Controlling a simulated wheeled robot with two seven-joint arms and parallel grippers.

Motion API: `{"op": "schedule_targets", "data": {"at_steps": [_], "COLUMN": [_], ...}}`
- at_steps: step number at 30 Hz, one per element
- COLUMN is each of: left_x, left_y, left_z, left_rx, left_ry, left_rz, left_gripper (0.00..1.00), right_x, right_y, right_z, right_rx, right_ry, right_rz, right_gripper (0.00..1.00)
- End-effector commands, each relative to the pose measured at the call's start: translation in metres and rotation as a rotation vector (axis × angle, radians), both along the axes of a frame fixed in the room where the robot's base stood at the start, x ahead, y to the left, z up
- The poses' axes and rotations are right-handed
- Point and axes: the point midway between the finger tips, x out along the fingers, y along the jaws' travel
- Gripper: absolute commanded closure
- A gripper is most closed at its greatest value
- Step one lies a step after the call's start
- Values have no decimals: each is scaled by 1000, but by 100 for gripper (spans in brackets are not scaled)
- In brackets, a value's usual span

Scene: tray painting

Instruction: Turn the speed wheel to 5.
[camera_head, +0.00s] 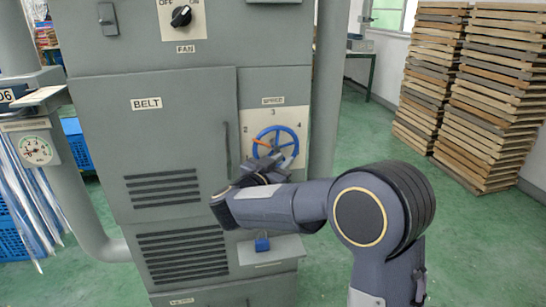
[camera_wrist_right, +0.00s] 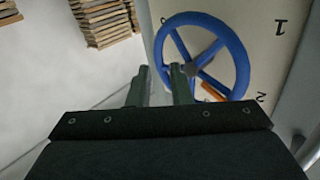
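The blue speed wheel (camera_head: 296,139) is on the front of the grey cabinet, on a pale plate (camera_head: 301,117) where 2, 3 and 4 show. Its orange mark (camera_head: 262,144) points left, nearer the 2 than the 3. My right gripper (camera_head: 262,168) is at the lower part of the wheel, partly hidden by its own wrist. In the right wrist view, the two fingers (camera_wrist_right: 160,72) are apart, and part of the wheel rim (camera_wrist_right: 239,55) shows between and behind them; contact cannot be told. The orange mark (camera_wrist_right: 213,92) also shows there, near the 2. My left gripper is out of view.
A small blue part (camera_head: 262,244) sits on a ledge (camera_head: 283,252) below the wheel. The BELT door (camera_head: 190,130) is left of it, and the FAN knob (camera_head: 181,16) is above. Stacked wooden trays (camera_head: 490,100) stand at the right. Green floor is free between.

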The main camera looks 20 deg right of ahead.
Motion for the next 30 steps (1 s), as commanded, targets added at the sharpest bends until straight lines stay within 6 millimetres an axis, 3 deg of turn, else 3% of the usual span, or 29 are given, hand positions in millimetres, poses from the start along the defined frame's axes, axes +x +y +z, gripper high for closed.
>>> {"op": "schedule_targets", "data": {"at_steps": [15,27,30], "left_x": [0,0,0], "left_y": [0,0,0], "left_z": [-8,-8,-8], "left_rx": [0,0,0], "left_ry": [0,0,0], "left_rz": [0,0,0], "left_gripper": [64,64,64], "right_x": [36,42,42], "right_y": [-57,-65,-65], "right_z": [-1,0,0], "right_rx": [-4,-5,-5], "right_ry": [1,2,2], "right_rz": [-15,-11,-11], "right_gripper": [82,82,94]}}
